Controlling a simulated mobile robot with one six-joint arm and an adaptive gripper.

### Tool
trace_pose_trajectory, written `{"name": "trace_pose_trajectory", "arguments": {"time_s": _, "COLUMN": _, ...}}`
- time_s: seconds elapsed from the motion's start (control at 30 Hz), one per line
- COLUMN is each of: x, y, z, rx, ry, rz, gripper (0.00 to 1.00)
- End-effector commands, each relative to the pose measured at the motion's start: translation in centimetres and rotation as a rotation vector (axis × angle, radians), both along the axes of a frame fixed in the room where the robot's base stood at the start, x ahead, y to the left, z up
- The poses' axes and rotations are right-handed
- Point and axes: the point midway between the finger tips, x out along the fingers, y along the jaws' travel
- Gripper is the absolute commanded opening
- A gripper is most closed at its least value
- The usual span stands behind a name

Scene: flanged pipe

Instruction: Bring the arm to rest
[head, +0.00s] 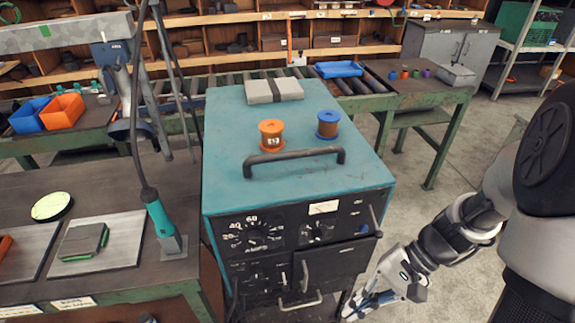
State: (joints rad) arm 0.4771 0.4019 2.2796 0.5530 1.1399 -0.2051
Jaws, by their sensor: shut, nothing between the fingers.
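My gripper (366,303) is low at the bottom edge of the head view, right of the teal welding machine (228,115) and below its top. It points down and to the left. Its fingers are shut and I see nothing held in them. My arm comes in from the right edge, in front of the concrete floor. The fingertips are close to the machine's lower right front corner in the picture; I cannot tell the gap.
On the machine are an orange spool (271,135), a blue spool (328,124), a grey block (274,90) and a black handle (294,156). A workbench (105,183) stands left, with a hanging teal tool (160,219). Another table (436,93) stands behind right. Floor (455,165) shows right.

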Motion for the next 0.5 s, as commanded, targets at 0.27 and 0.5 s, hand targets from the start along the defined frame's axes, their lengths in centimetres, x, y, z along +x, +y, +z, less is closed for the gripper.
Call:
{"name": "trace_pose_trajectory", "arguments": {"time_s": 0.27, "x": -1.6, "y": 0.3, "z": 6.7, "rx": -0.307, "ry": -0.284, "rz": 0.264, "gripper": 0.0}}
{"name": "trace_pose_trajectory", "arguments": {"time_s": 0.5, "x": -3.0, "y": 0.1, "z": 11.7, "rx": -0.547, "ry": -0.568, "rz": 0.429, "gripper": 0.0}}
